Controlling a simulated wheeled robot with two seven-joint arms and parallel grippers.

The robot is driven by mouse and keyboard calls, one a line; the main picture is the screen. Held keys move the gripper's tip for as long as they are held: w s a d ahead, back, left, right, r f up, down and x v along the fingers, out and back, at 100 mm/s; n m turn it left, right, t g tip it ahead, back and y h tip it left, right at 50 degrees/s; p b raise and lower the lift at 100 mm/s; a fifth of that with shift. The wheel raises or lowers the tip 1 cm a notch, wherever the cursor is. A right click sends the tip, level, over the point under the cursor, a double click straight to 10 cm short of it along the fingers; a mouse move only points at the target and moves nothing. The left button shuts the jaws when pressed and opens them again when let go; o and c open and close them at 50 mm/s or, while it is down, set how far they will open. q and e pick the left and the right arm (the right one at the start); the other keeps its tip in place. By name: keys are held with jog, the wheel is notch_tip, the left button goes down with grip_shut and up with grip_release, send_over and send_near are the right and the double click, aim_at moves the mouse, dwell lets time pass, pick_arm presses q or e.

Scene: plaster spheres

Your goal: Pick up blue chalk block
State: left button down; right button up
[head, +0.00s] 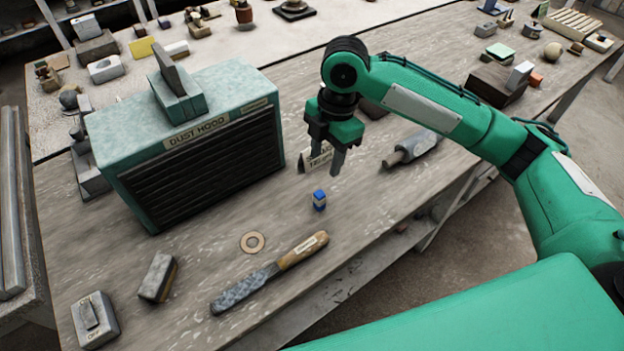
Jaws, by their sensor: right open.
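A small blue chalk block (319,200) with a pale band around its middle stands on the wooden workbench (215,225), near its front edge. My right gripper (325,170) points down above the bench, a little behind and above the block. Its two grey fingers are apart with nothing between them. It does not appear to touch the block. A small lettered card (306,162) stands behind the fingers and is partly hidden by them. My left gripper does not show.
A teal dust hood (120,140) stands to the left. A wooden-handled rasp (270,272) and a tan ring (252,242) lie in front of it. A grey cylindrical tool (411,148) lies right of the gripper. Bench around the block is clear.

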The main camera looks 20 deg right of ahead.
aim_at(320, 194)
jog(key=f, duration=0.5)
jog(key=s+a+f, duration=0.1)
jog(key=f, duration=0.1)
jog(key=shift+f, duration=0.4)
jog(key=shift+s+a+f, duration=0.1)
jog(key=shift+s+f, duration=0.05)
jog(key=shift+f, duration=0.3)
jog(key=f, duration=0.2)
jog(key=f+p, duration=0.1)
jog(key=shift+a+f, duration=0.2)
jog(key=shift+f, duration=0.5)
grip_shut()
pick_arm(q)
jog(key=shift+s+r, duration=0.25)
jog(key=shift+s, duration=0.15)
